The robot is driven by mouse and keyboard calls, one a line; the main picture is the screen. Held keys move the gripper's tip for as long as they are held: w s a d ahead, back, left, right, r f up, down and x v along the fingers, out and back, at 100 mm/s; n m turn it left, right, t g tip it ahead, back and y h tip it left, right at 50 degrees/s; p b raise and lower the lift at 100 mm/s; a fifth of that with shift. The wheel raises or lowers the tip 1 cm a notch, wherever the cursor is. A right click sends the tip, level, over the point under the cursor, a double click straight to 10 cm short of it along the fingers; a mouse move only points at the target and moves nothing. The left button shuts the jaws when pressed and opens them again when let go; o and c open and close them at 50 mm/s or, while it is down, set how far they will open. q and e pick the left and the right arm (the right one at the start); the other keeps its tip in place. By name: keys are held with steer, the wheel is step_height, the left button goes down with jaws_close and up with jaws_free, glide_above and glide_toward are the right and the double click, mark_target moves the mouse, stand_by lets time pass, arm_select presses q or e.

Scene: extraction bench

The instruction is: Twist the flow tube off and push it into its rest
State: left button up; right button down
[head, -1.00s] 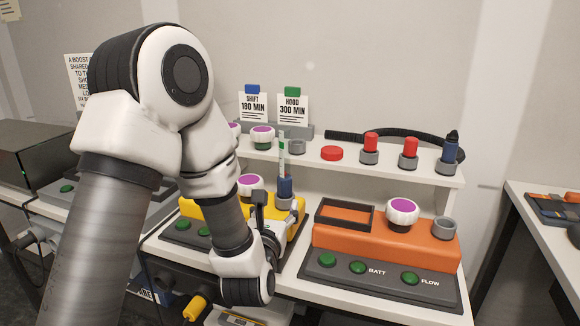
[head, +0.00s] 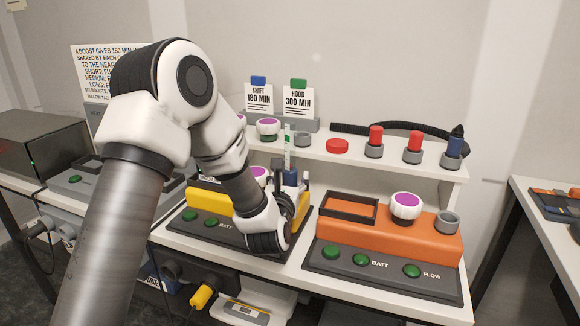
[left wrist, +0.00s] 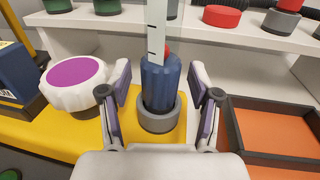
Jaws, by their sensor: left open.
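The flow tube, a clear scaled tube (head: 288,146) with a blue ribbed lower body (left wrist: 160,84), stands upright in a grey ring socket (left wrist: 157,118) on the yellow unit (left wrist: 60,131). A bit of red shows behind the scale. My left gripper (left wrist: 160,92) is open, with one pad on each side of the blue body and a gap visible on both sides. In the head view the left wrist and gripper (head: 290,190) hide most of the socket. I cannot tell which empty ring is the rest: one is on the shelf (head: 302,139), one on the orange unit (head: 447,222).
A white-purple knob (left wrist: 76,83) stands close left of the gripper. The orange unit (head: 350,237) with a black-rimmed tray (head: 348,207) lies to the right. The shelf behind holds a red cap (head: 337,146), red tubes in rings and a blue tube (head: 455,143).

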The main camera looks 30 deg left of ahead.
arm_select(q)
jaws_close()
steer(key=shift+w+d+f+n+g+y+b, duration=0.1)
steer(key=shift+n+g+y+b, duration=0.3)
steer(key=shift+y, duration=0.25)
steer(key=shift+d+f+n+g+y+b, duration=0.1)
steer(key=shift+n+g+y+b, duration=0.2)
steer(key=shift+n+y+b, duration=0.3)
steer(key=n+g+y, duration=0.2)
steer(key=y, duration=0.1)
steer(key=shift+b, duration=0.4)
steer(key=n+g+y, duration=0.2)
steer(key=shift+g, duration=0.4)
jaws_free()
